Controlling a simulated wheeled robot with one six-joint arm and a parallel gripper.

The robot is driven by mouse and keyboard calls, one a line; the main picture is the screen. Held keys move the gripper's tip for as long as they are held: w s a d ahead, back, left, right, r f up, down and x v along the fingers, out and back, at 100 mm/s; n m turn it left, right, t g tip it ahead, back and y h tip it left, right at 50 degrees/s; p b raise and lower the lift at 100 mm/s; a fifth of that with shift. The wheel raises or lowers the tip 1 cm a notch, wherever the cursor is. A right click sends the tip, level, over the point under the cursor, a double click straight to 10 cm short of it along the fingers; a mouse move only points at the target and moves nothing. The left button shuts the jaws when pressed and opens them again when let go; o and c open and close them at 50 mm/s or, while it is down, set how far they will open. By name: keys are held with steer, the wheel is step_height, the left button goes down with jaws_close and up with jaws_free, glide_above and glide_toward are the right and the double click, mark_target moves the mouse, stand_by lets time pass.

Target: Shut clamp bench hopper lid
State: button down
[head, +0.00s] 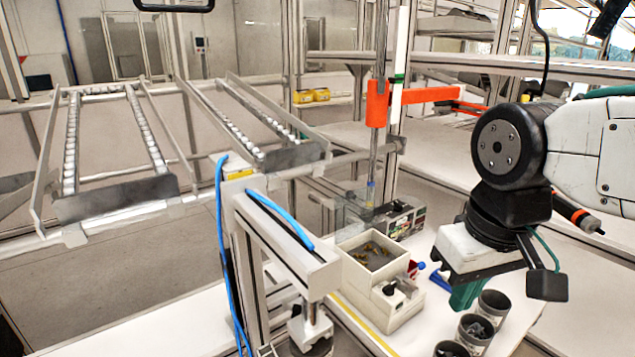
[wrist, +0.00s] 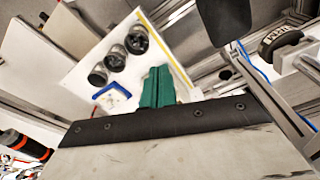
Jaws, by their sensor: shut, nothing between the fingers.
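The hopper is not clearly seen in the wrist view.
Several dark cups (head: 476,328) stand on the white bench near my gripper; some show in the wrist view (wrist: 115,58). A clamp press (head: 310,325) with a blue cable stands left of the hopper. An orange bracket (head: 377,103) on a post is behind. Roller racks (head: 115,200) lie left.

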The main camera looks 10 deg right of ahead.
steer(key=w+a+r+n+t+y, duration=0.1)
steer(key=w+r, duration=0.2)
steer(key=w, duration=1)
steer(key=w+a+r+n+t, duration=0.1)
steer(key=w+r+n, duration=0.1)
steer(key=w, duration=1.1)
steer(key=w+a+r+n+y, duration=0.1)
steer(key=w+r, duration=0.2)
steer(key=w, duration=1)
glide_above(352, 212)
steer(key=w, duration=0.4)
steer(key=shift+f, duration=4.7)
steer(key=shift+s, duration=0.1)
steer(key=shift+s+t, duration=0.1)
steer(key=shift+t, duration=0.3)
